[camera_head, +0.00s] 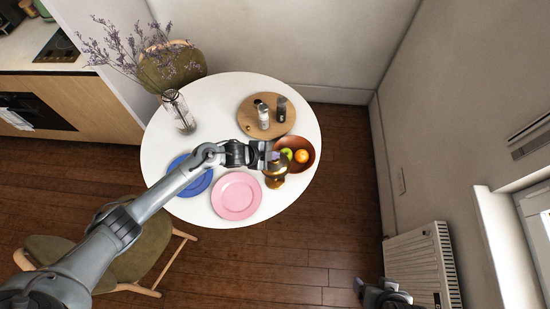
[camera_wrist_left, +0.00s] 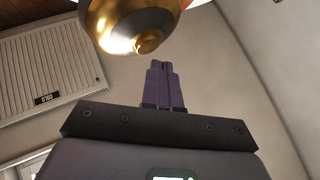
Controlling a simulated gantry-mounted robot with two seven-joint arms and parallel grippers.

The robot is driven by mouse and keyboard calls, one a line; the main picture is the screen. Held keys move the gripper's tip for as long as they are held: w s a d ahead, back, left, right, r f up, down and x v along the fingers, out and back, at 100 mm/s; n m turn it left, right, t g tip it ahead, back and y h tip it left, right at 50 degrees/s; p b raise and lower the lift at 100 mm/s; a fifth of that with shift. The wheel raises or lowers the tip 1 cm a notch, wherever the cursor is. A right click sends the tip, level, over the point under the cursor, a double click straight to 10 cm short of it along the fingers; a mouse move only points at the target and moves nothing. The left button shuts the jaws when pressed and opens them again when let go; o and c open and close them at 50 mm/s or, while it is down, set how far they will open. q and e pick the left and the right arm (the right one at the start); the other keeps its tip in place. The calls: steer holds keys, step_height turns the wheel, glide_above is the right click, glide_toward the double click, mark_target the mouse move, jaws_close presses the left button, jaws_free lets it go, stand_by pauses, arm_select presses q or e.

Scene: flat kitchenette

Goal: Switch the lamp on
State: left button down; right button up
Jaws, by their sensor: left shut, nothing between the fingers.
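The lamp (camera_head: 275,175) has a gold metal body and stands out at the right front part of the round white table. My left gripper (camera_head: 266,154) reaches over the table, just beside the lamp's upper part. Its fingers (camera_wrist_left: 162,85) are shut and empty, pointing just below the gold body in that view; contact is unclear. My right gripper (camera_head: 385,295) is at the bottom edge, far from the lamp.
The table (camera_head: 218,92) also holds a wooden bowl of fruit (camera_head: 306,143), a round board with shakers (camera_head: 250,122), a pink plate (camera_head: 237,196), a blue plate (camera_head: 200,183) and a vase (camera_head: 178,110). Chairs stand behind and front left. A radiator (camera_head: 422,262) is at right.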

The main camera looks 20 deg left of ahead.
arm_select(q)
steer(key=shift+f, duration=0.25)
steer(key=shift+f+b, duration=0.2)
steer(key=shift+b, duration=0.1)
stand_by(0.4)
steer(key=shift+f, duration=0.35)
steer(key=shift+r, duration=0.2)
stand_by(0.3)
steer(key=shift+r+p, duration=0.6)
steer(key=shift+r, duration=0.05)
